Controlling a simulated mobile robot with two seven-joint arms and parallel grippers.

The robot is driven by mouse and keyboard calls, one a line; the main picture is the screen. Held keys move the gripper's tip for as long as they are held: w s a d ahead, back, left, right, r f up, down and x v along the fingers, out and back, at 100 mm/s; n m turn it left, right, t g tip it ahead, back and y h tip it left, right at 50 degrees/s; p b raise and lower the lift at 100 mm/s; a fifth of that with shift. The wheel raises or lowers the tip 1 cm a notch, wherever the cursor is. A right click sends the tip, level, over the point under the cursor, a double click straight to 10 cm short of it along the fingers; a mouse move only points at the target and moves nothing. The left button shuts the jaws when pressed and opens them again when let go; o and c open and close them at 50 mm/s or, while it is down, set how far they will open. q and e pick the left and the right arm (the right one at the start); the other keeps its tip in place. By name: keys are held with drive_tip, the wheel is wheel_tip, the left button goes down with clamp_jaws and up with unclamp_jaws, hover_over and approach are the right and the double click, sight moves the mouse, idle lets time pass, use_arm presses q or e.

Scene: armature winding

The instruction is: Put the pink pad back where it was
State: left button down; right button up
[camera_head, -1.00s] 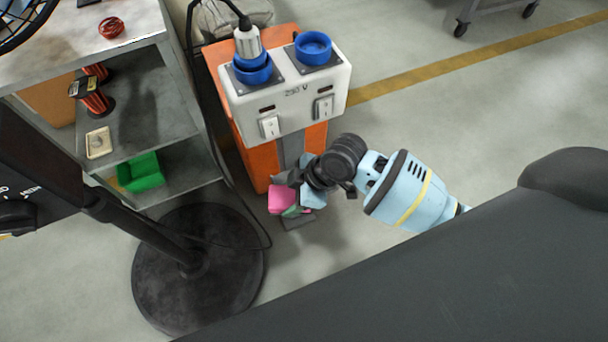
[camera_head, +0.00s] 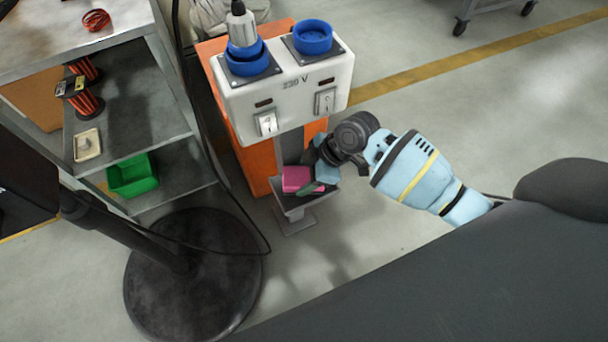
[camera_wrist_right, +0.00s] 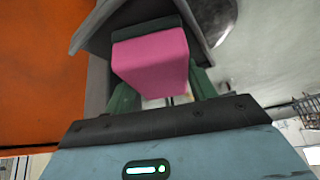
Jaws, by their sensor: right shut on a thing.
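The pink pad (camera_head: 297,179) is in my right gripper (camera_head: 314,187), just in front of the socket post. In the right wrist view the pad (camera_wrist_right: 152,62) sits between the two green fingers of the gripper (camera_wrist_right: 160,88), which are shut on it. A grey tray-like holder (camera_head: 291,210) on a small foot stands under and around the pad in the head view. In the wrist view the grey holder (camera_wrist_right: 205,30) shows close beyond the pad. I cannot tell whether the pad touches it. My left gripper is not in view.
A white socket box (camera_head: 285,97) with blue sockets tops the orange post (camera_head: 253,165) behind. A round black stand base (camera_head: 190,285) is at lower left. A shelf (camera_head: 150,130) with a green bin (camera_head: 133,175) stands left. The floor at right is open.

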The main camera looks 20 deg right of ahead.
drive_tip(key=shift+f, duration=0.1)
drive_tip(key=o, duration=0.7)
drive_tip(key=p+v, duration=0.4)
drive_tip(key=v, duration=0.8)
drive_tip(key=shift+a, duration=0.1)
